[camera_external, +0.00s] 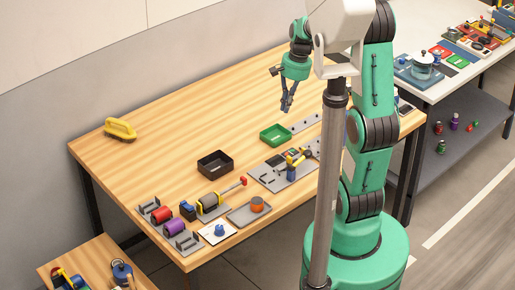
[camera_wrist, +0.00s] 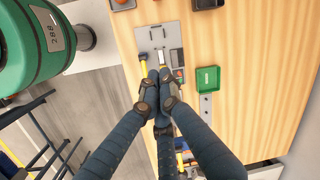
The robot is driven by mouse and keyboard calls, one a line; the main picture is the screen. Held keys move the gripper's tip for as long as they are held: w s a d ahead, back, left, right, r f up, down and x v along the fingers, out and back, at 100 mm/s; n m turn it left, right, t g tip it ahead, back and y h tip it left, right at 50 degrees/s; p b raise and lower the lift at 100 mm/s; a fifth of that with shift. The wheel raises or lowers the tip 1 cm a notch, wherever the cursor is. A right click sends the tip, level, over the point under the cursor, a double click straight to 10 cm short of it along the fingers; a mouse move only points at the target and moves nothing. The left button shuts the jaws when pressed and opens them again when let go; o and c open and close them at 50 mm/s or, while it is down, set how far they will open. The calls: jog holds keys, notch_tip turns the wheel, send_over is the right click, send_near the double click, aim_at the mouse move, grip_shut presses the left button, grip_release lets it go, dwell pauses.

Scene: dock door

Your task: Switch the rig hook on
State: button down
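My gripper (camera_external: 287,106) hangs above the far part of the wooden table, pointing down. Its dark blue fingers converge, and in the wrist view the fingertips (camera_wrist: 156,74) look drawn together with nothing visible between them. A grey plate (camera_external: 266,180) lies on the table, lower and nearer the front than my gripper, carrying a yellow-and-black tool (camera_external: 295,160) and a small upright blue piece (camera_external: 291,173). The plate also shows beyond my fingers in the wrist view (camera_wrist: 171,31). No part is plainly recognisable as the rig hook; its on or off state cannot be told.
A green tray (camera_external: 275,135) and a black tray (camera_external: 215,164) stand near the plate. A yellow-and-black cylinder (camera_external: 211,200) with a red-tipped lever (camera_external: 243,181) sits front left. A yellow brush (camera_external: 120,130) lies at the back left. The table's middle left is bare.

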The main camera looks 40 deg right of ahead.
aim_at(289, 156)
jog(key=w+d+f+m+g+y, duration=0.1)
jog(key=d+f+m, duration=0.5)
jog(key=d+f, duration=0.6)
notch_tip(289, 156, down, 4)
jog(key=shift+w+r+m+y, duration=0.1)
jog(key=shift+w+m+y, duration=0.2)
jog(key=shift+w+y, duration=0.45)
jog(key=shift+b, duration=0.3)
jog(key=shift+b+x, duration=1.1)
jog(key=shift+x, duration=3.9)
jog(key=shift+a, duration=0.1)
jog(key=shift+a+p, duration=0.7)
jog(key=shift+a, duration=0.75)
jog(key=shift+d, duration=0.1)
jog(key=p+v, duration=0.7)
jog(key=v, duration=0.3)
